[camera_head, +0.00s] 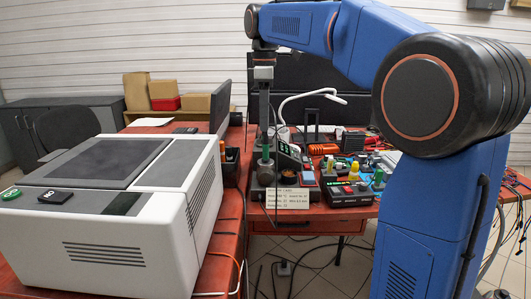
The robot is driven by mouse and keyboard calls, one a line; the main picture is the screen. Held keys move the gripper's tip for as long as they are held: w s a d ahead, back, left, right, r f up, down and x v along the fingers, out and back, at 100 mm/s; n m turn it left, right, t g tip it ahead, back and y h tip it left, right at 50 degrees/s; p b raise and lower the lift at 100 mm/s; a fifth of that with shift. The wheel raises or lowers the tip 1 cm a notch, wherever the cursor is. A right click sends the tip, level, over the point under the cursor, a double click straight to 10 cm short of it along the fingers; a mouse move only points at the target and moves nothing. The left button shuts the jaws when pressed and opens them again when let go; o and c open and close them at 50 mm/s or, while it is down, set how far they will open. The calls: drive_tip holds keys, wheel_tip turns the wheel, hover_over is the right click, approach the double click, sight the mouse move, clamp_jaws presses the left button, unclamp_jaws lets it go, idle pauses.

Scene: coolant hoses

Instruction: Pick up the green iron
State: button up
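My gripper (265,138) points straight down from the arm's end, directly above or around the top of this green piece. The fingers are small and dark here, so I cannot tell whether they touch it or how far apart they are. Another small green-topped item (378,178) stands further right on the bench, beside a yellow one (354,171).
A dark station with a green display (350,194) and a white label card (292,198) sit at the bench's front. A large white machine (110,235) fills the left foreground.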

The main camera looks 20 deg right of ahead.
sight(265, 143)
wheel_tip(265, 143, down, 10)
drive_tip(key=shift+d+r, duration=0.15)
idle(0.5)
drive_tip(key=shift+c, duration=0.7)
clamp_jaws()
